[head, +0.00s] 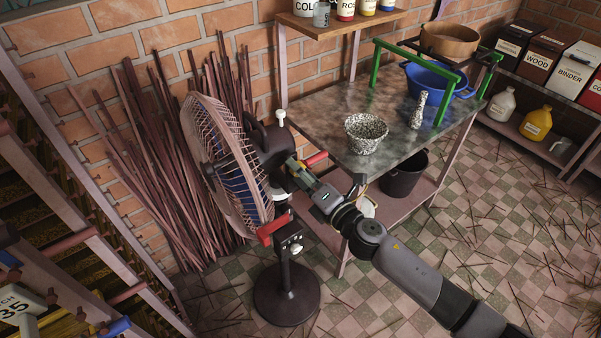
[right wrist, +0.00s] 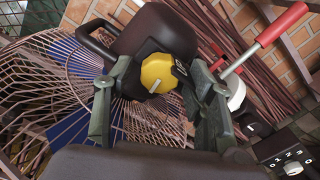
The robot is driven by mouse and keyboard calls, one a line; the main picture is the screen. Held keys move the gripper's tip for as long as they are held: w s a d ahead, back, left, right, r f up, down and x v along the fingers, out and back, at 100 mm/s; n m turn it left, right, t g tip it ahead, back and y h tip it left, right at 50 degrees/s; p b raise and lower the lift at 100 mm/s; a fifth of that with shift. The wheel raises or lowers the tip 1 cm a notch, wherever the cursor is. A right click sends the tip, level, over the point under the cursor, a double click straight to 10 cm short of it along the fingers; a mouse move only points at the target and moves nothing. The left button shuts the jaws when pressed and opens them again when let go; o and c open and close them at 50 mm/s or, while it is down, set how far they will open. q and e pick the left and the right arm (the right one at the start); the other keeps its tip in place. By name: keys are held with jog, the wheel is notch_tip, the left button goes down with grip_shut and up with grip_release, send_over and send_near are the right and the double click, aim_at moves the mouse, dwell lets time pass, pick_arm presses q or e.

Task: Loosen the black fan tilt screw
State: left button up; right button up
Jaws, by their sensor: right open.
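The fan (head: 225,160) stands tilted on a black pole and round base (head: 287,294), its wire cage facing left. My right gripper (head: 298,172) is at the back of the fan's motor housing. In the right wrist view the open fingers of my right gripper (right wrist: 160,82) stand on either side of a yellow knob (right wrist: 168,73) on the dark housing (right wrist: 155,32). Whether they touch it I cannot tell. A small black part (right wrist: 181,69) shows at the knob's right edge. I cannot clearly make out the black tilt screw. My left gripper is out of view.
A red-handled lever (right wrist: 278,27) rises right of the fingers, and a 0-to-3 switch box (right wrist: 292,158) sits at lower right. A metal table (head: 330,110) with a speckled bowl (head: 366,133) stands behind my right arm. Long sticks (head: 150,150) lean on the wall behind the fan.

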jog(key=v, duration=1.2)
jog(key=w+d+f+m+g+h, duration=0.1)
jog(key=d+f+m+h, duration=0.25)
jog(key=f, duration=0.45)
jog(key=w+d+f+m+h, duration=0.15)
jog(key=d+f+m, duration=0.3)
jog(key=f, duration=0.45)
jog(key=s+d+f+m+g+h, duration=0.2)
jog(key=s+d+f+m, duration=0.15)
jog(key=f, duration=0.45)
jog(key=s+d+f+m+g+h, duration=0.1)
jog(key=s+d+f+m+h, duration=0.15)
jog(key=s+f+m, duration=0.4)
jog(key=s+d+f+m+g, duration=0.3)
jog(key=s+f+g, duration=0.1)
jog(key=s+f, duration=0.95)
jog(key=s+f+m+g, duration=0.2)
jog(key=s+f+m, duration=0.1)
jog(key=s, duration=0.7)
jog(key=s+a+f+m+g+h, duration=0.1)
jog(key=s+f+m+g, duration=0.2)
jog(key=s+f, duration=0.3)
jog(key=s+m, duration=0.1)
jog(key=s, duration=0.4)
jog(key=shift+s+f+g, duration=0.2)
jog(key=shift+s+g, duration=0.1)
